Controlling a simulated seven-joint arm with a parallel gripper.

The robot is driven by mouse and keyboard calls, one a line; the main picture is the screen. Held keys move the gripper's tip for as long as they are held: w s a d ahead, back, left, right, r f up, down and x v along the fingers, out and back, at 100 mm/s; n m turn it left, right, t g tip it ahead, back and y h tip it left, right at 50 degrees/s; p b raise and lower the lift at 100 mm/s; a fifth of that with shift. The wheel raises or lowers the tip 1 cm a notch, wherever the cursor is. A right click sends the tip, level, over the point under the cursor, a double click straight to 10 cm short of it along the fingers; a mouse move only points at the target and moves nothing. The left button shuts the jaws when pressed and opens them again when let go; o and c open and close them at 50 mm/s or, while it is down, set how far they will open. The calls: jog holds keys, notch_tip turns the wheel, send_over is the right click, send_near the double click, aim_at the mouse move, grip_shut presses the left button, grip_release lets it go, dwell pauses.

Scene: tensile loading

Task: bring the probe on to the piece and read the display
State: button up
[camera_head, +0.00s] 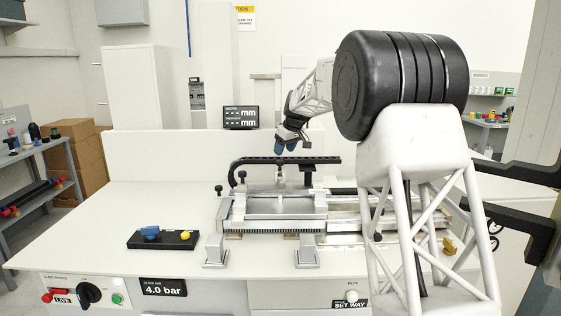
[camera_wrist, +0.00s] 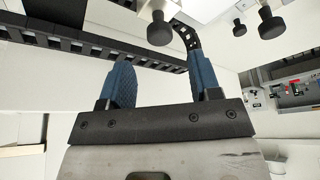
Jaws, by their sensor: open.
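My gripper (camera_head: 287,141) is above the metal fixture (camera_head: 274,205) on the white bench, over a black perforated rail (camera_head: 285,160). Its two blue fingers (camera_wrist: 162,78) are apart with nothing between them in the wrist view, where the rail (camera_wrist: 70,44) passes beyond them. I cannot pick out the piece clearly in the fixture. The black display (camera_head: 241,117) stands at the back and shows dashes before "mm" on two lines.
Black knobs (camera_wrist: 160,29) stand near the fingers in the wrist view. A black tray (camera_head: 163,240) with a blue and a yellow item lies front left. My own arm hides part of the right side. A control panel (camera_head: 85,292) is on the bench front.

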aim_at(280, 161)
jog(key=shift+x, duration=2.95)
jog(key=shift+c, duration=0.2)
jog(key=c, duration=0.8)
jog(key=shift+s, duration=3.65)
jog(key=o, duration=0.8)
jog(key=shift+o, duration=0.2)
